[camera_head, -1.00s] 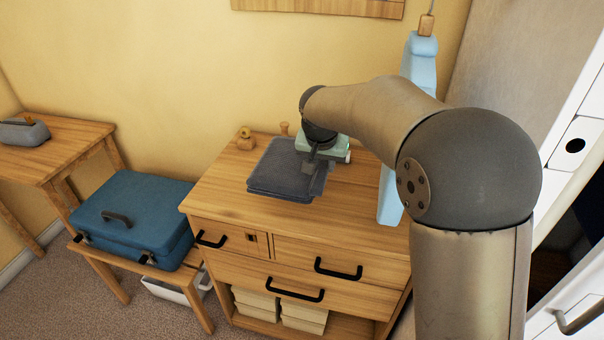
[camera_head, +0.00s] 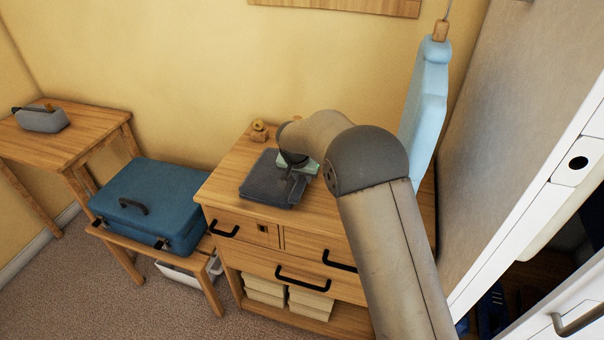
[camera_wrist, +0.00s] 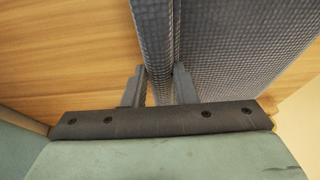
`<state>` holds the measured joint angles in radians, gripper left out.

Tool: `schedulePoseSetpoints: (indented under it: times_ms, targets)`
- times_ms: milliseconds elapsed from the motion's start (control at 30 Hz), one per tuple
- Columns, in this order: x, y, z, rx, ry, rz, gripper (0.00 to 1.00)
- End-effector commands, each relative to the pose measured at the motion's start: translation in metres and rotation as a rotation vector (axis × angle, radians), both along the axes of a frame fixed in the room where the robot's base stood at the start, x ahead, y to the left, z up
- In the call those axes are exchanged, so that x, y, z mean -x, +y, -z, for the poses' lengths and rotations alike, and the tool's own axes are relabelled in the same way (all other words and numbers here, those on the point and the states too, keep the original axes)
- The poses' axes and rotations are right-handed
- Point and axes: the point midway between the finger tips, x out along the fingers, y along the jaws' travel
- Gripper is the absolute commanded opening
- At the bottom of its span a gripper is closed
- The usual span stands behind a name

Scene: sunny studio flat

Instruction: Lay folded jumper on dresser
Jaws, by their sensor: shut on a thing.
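The folded jumper (camera_head: 268,181) is dark grey and lies flat over the top of the wooden dresser (camera_head: 232,190). My gripper (camera_head: 297,178) is at the jumper's right side in the head view. In the wrist view my gripper (camera_wrist: 160,88) has its two fingers on either side of a ridge of the grey knit jumper (camera_wrist: 220,45), shut on it. The dresser top (camera_wrist: 60,50) shows as wood grain beside the jumper. Whether the jumper's underside fully touches the dresser I cannot tell. My arm hides the dresser's right part.
A small wooden item (camera_head: 259,131) stands at the dresser's back edge. A blue suitcase (camera_head: 150,205) sits on a low bench to the left. A grey pouch (camera_head: 42,120) lies on the side table.

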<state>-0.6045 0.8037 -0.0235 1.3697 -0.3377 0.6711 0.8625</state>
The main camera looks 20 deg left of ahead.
Motion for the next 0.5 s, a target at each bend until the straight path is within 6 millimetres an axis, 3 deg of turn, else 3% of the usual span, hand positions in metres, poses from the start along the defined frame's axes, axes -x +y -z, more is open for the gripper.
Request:
schedulePoseSetpoints:
  times_ms: [333,367,400,500]
  targets:
    - [-0.0007,0.0005,0.0032,-0.003,-0.003,0.000,0.00]
    - [-0.0003,0.0002,0.0024,-0.001,-0.002,0.001,0.33]
    - [-0.0003,0.0002,0.0020,-0.001,-0.002,0.001,0.45]
    - [-0.0003,0.0002,0.0019,-0.001,-0.002,0.001,0.47]
